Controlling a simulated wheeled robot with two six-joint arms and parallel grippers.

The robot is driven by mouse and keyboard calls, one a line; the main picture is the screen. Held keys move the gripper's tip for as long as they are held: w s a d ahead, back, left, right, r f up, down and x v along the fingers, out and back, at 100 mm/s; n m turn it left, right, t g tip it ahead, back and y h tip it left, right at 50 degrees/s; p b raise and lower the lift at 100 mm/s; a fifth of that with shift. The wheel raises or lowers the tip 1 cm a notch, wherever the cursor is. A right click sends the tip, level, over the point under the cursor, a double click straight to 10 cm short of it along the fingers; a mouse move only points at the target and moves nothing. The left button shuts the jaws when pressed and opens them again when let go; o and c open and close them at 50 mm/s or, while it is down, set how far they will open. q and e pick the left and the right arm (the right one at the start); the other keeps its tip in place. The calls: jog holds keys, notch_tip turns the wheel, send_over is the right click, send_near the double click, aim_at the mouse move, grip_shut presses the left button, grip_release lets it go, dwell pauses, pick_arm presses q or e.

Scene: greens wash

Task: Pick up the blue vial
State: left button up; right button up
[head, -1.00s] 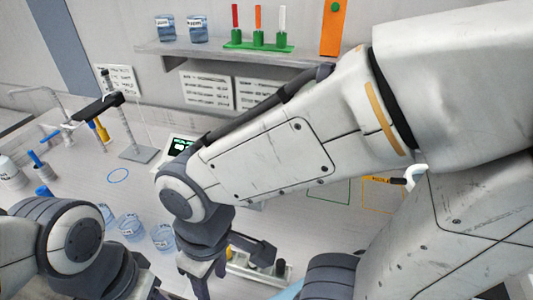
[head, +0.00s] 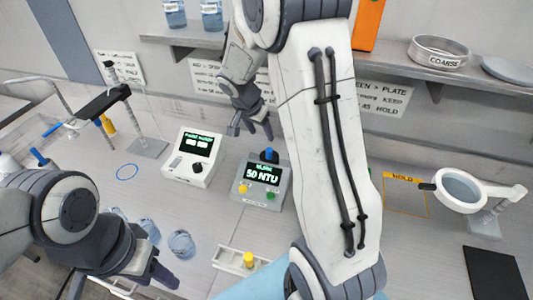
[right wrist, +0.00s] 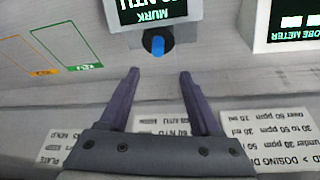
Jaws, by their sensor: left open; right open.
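The blue vial (head: 268,155) stands upright at the back of the grey meter (head: 262,186) reading 50 NTU; only its blue top shows above a dark socket. In the right wrist view, the blue vial (right wrist: 157,46) appears ahead, roughly between the fingertips but beyond them. My right gripper (head: 252,130) is open and empty, behind and above the vial near the back wall. It also shows in the right wrist view (right wrist: 160,72), with nothing between its fingers. My left gripper (head: 155,282) is open at the lower left, beside the glass beakers, away from the vial.
A white probe meter (head: 192,158) stands left of the grey meter. A rack (head: 229,259) with a yellow-topped vial is in front. Glass beakers (head: 181,243) stand at the left front. The shelf (head: 390,62) overhangs the back. A magnifier (head: 462,190) stands at the right.

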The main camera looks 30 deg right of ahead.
send_over(268, 151)
jog(key=a, duration=0.1)
jog(key=f, duration=0.4)
jog(key=shift+s+a+f+p, duration=0.2)
jog(key=shift+p, duration=0.15)
jog(key=f, duration=0.1)
jog(key=f+p, duration=0.1)
jog(key=f, duration=0.2)
jog(key=shift+d+f, duration=0.3)
jog(key=shift+d, duration=0.1)
jog(key=shift+w+d+f, duration=0.15)
jog(key=shift+d+f, duration=0.05)
jog(key=shift+f, duration=0.25)
grip_shut()
